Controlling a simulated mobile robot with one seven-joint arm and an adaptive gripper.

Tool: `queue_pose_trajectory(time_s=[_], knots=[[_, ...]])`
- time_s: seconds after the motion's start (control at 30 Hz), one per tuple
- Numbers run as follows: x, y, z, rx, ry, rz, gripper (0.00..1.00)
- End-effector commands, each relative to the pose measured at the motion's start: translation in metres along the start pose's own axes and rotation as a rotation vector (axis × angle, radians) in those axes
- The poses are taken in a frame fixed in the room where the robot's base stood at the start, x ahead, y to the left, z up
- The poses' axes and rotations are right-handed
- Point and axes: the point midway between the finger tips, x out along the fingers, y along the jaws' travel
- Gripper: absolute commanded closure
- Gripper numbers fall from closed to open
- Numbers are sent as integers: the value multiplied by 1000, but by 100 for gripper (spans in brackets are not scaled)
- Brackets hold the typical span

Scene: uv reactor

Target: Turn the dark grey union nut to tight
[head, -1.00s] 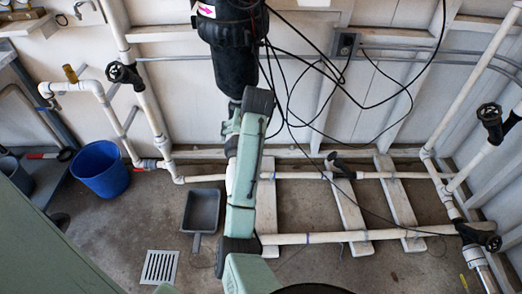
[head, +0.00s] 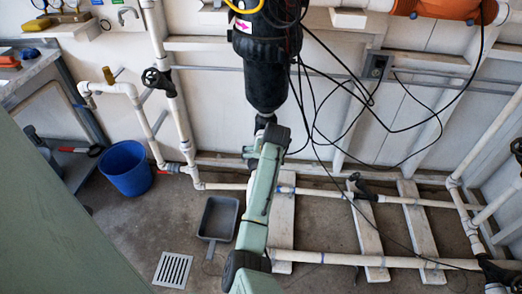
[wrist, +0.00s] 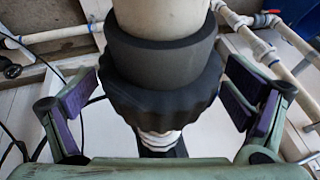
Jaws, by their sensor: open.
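The dark grey union nut (wrist: 163,90) is large in the wrist view, with a scalloped lower rim and a smooth upper collar. A pale pipe (wrist: 160,18) enters it from above, and white threads (wrist: 160,138) show below it. My gripper (wrist: 165,100) is open, with one purple-padded finger on each side of the nut. Gaps show between both pads and the nut. In the head view my arm reaches the area under a black housing (head: 268,70); the nut and fingers cannot be made out there.
Black cables (head: 340,110) hang close to the right of the housing. White pipes (head: 330,192) run low along the wall over pale boards. A blue bucket (head: 126,168) and a grey dustpan (head: 218,218) stand on the floor at left. An orange part (head: 450,8) is at upper right.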

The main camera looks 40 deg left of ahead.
Motion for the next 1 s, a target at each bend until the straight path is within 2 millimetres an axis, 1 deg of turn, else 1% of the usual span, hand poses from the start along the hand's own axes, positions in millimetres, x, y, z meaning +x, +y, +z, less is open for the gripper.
queue_pose_trajectory(time_s=[0.1, 0.8, 1.0], knots=[[0, 0, 0, 0, 0, 0, 5], [0, 0, 0, 1, 0, 0, 52], [-1, 1, 0, 6, 0, -12, 53]])
